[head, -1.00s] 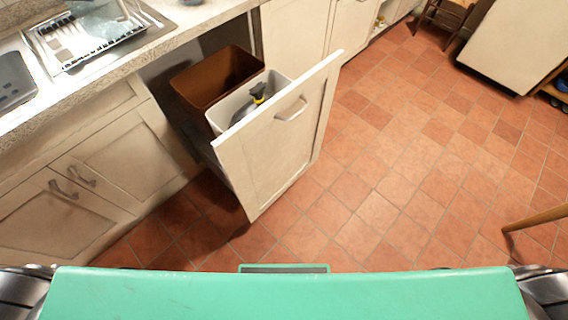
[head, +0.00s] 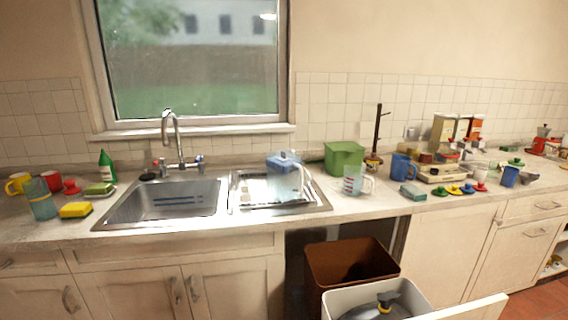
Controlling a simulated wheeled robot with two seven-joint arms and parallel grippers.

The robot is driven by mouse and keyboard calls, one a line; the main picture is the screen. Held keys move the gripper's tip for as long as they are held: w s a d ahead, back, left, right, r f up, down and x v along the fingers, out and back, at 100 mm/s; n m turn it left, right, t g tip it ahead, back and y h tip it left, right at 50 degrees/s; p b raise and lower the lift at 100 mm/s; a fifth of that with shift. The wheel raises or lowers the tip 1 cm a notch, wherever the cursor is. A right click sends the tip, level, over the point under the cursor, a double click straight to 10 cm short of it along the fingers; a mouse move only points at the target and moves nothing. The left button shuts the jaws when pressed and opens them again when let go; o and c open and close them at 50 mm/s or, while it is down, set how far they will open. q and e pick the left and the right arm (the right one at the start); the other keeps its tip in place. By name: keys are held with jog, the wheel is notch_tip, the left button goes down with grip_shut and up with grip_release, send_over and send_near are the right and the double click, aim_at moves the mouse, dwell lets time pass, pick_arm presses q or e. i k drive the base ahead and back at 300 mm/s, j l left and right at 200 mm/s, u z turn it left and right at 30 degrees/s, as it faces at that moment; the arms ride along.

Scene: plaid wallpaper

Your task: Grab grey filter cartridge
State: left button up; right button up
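I cannot pick out a grey filter cartridge with certainty. A clear jug with a blue lid (head: 287,175) stands on the drainboard right of the sink; its contents are too blurred to tell. A small dark grey item (head: 528,179) sits at the right of the counter, too small to identify. Neither of my grippers shows in the head view.
The sink (head: 165,200) is in the counter, with a yellow sponge (head: 76,210) and cups to its left. A green box (head: 344,157), a measuring jug (head: 356,181) and a blue jug (head: 402,167) stand right of the drainboard. The brown bin (head: 350,262) and white bin (head: 345,299) project below.

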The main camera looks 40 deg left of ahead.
aim_at(283, 154)
jog(key=i+j+z, duration=0.1)
jog(key=j+z, duration=0.25)
jog(key=j, duration=0.5)
jog(key=j+z, duration=0.35)
jog(key=j, duration=0.45)
